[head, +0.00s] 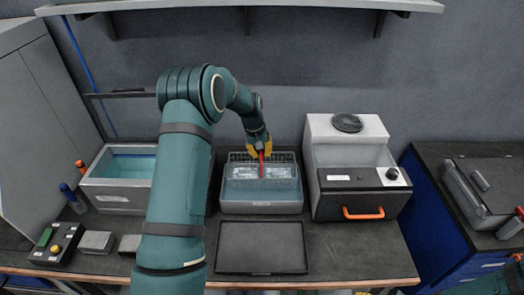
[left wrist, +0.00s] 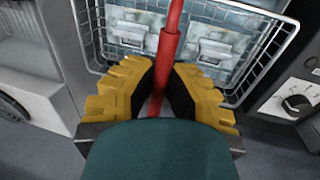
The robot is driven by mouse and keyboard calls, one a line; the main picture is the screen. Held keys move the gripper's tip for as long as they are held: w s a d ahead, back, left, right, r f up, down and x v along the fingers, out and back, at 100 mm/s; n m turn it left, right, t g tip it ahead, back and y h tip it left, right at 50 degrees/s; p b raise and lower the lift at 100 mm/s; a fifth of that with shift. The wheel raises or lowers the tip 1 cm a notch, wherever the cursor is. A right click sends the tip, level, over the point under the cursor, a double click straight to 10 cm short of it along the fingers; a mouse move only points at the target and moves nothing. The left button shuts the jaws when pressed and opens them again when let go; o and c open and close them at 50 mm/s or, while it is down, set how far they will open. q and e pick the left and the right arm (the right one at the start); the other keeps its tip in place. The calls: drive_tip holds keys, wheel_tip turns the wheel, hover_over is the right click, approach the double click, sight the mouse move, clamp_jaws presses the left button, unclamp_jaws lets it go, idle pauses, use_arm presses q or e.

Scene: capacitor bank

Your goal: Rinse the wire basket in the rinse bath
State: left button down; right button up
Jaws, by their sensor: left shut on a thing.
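My left gripper (head: 260,150) is shut on the red upright handle (head: 262,167) of the wire basket. The handle also shows between the yellow fingers in the left wrist view (left wrist: 169,46). The wire basket (left wrist: 246,92) holds grey metal parts (left wrist: 196,46). In the head view it is at the back of the middle bath (head: 262,208), a grey tub with bluish liquid, within its outline. I cannot tell how deep the basket sits. The bath's label is too small to read. A yellow sliver at the bottom edge may be my right gripper (head: 361,292); its jaws are hidden.
A second bath (head: 114,198) with teal liquid stands left. A grey machine (head: 360,205) with a fan and orange handle stands close on the right. A dark tray (head: 262,248) lies in front. A control box (head: 58,243) and small grey blocks are at front left.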

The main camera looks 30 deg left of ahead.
use_arm(q)
wheel_tip(320, 180, down, 2)
drive_tip(key=shift+b, duration=0.55)
drive_tip(key=shift+f+b, duration=2.55)
drive_tip(key=shift+f, duration=1.55)
use_arm(e)
wheel_tip(320, 180, down, 6)
drive_tip(key=s, duration=0.1)
drive_tip(key=shift+s+a+f+g, duration=0.2)
drive_tip(key=shift+s+f+g, duration=0.1)
drive_tip(key=shift+s, duration=0.1)
use_arm(q)
drive_tip(key=shift+r, duration=0.15)
use_arm(e)
drive_tip(key=shift+r, duration=0.15)
use_arm(q)
drive_tip(key=shift+r+p, duration=3)
drive_tip(key=shift+r, duration=1.9)
use_arm(e)
drive_tip(key=shift+r, duration=2.9)
